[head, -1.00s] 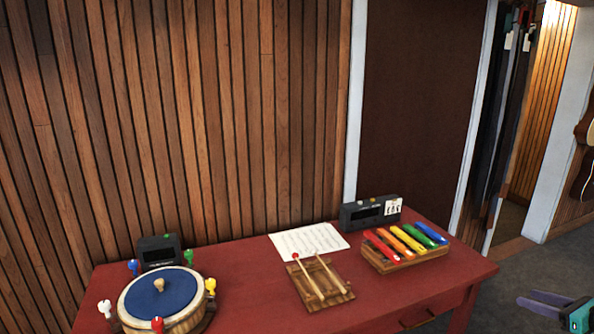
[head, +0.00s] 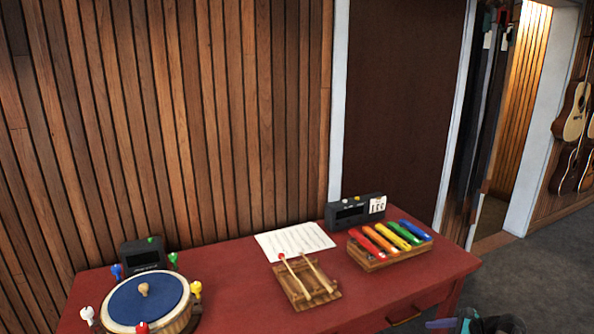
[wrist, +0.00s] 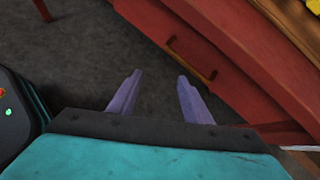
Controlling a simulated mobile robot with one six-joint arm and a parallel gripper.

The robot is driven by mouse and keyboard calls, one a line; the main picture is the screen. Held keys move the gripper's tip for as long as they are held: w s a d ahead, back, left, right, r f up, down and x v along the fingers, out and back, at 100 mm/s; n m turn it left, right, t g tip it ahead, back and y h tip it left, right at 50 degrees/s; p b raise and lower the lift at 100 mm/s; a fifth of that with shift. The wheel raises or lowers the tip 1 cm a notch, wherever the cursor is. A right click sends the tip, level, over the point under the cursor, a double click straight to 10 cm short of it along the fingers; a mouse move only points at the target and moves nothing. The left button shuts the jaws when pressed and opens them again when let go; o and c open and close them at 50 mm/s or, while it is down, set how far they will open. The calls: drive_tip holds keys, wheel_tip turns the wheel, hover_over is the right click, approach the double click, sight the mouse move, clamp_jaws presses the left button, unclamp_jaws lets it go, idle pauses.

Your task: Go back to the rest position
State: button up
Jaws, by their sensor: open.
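My gripper (wrist: 153,95) is open in the wrist view, with two purple fingers apart and nothing between them. It hangs over the grey floor, to the left of the red table's drawer front (wrist: 190,62). In the head view only a small part of my gripper (head: 442,323) shows at the bottom right edge, in front of the table's right end. Most of my arm is out of the head view.
The red table (head: 240,290) carries a blue-topped drum (head: 130,305), a wooden rack with two mallets (head: 307,290), a sheet of music (head: 293,241), a colourful xylophone (head: 390,244) and two dark boxes. Guitars (head: 573,110) hang at the right. The grey floor (head: 540,265) right of the table is clear.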

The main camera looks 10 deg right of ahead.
drive_tip(key=s+a+f+n+g, duration=0.4)
drive_tip(key=a+f+n, duration=0.2)
drive_tip(key=a+f, duration=0.5)
drive_tip(key=s+a+f+n+g, duration=0.4)
drive_tip(key=a+f, duration=0.4)
drive_tip(key=a, duration=0.7)
drive_tip(key=s+a+f+n+g+h, duration=0.2)
drive_tip(key=s+a+f+n, duration=0.1)
drive_tip(key=s, duration=0.4)
drive_tip(key=s+a+f+n+g+h, duration=0.1)
drive_tip(key=s+a+f+n+h, duration=0.1)
drive_tip(key=s+a+n, duration=0.3)
drive_tip(key=s+a+f+n+g+h, duration=0.1)
drive_tip(key=s+a+f+n, duration=0.3)
drive_tip(key=s+n, duration=0.4)
drive_tip(key=shift+s+f+g+h, duration=0.4)
drive_tip(key=shift+s+f+g, duration=0.15)
drive_tip(key=shift+s+g, duration=0.3)
drive_tip(key=shift+c, duration=1.3)
drive_tip(key=shift+s, duration=0.1)
drive_tip(key=shift+c, duration=0.5)
